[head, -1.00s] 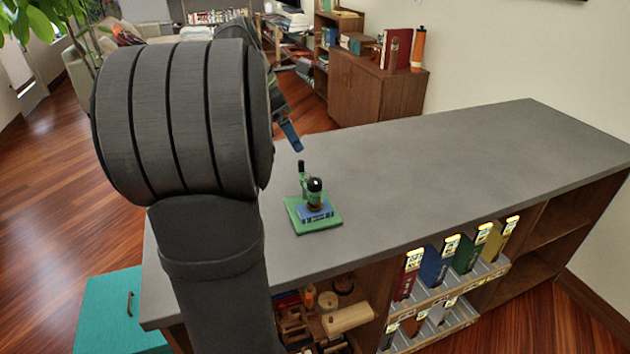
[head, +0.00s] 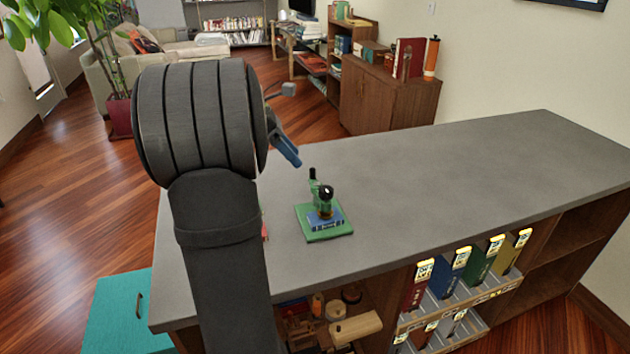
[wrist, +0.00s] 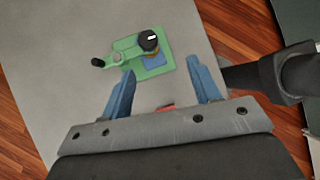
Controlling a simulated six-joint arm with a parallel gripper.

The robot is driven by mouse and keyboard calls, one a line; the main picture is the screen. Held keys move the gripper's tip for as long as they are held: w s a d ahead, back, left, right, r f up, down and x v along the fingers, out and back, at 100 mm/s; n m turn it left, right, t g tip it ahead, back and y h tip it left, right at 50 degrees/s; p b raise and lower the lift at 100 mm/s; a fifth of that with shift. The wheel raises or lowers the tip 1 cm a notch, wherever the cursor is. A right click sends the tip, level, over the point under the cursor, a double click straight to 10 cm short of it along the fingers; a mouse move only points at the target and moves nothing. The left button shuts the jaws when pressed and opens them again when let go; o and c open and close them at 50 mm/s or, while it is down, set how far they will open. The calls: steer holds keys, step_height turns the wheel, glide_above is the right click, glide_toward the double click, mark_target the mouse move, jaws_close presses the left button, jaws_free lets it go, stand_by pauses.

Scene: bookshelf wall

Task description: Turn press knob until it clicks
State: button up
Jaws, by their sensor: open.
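The press (head: 324,216) stands on the grey counter, with a green base, a blue block and a black-topped knob (head: 326,191). A black-tipped green post stands at its back left. In the wrist view the knob (wrist: 149,39) is seen from above with a white mark on top, and the black tip of the post (wrist: 98,62) points left. My gripper (wrist: 161,66) is open and empty, its two blue fingers spread on the near side of the press. In the head view my gripper (head: 290,157) is behind and left of the press, apart from it, mostly hidden by my arm.
A small red object (wrist: 166,107) shows between the finger bases; its shape is mostly hidden. The grey counter (head: 450,170) is clear to the right of the press. Shelves below the front edge hold coloured boxes (head: 449,272). A teal cabinet (head: 115,315) stands at lower left.

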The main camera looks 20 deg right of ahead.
steer(key=w+a+f+m+g+h, duration=0.1)
steer(key=w+a+f+g+h, duration=0.2)
steer(key=f+h, duration=0.45)
steer(key=h, duration=0.3)
glide_toward(326, 189)
steer(key=shift+m+t, duration=0.4)
steer(key=x, duration=1)
steer(key=shift+s+f, duration=0.15)
steer(key=shift+f, duration=0.1)
steer(key=shift+g, duration=0.3)
steer(key=c, duration=1)
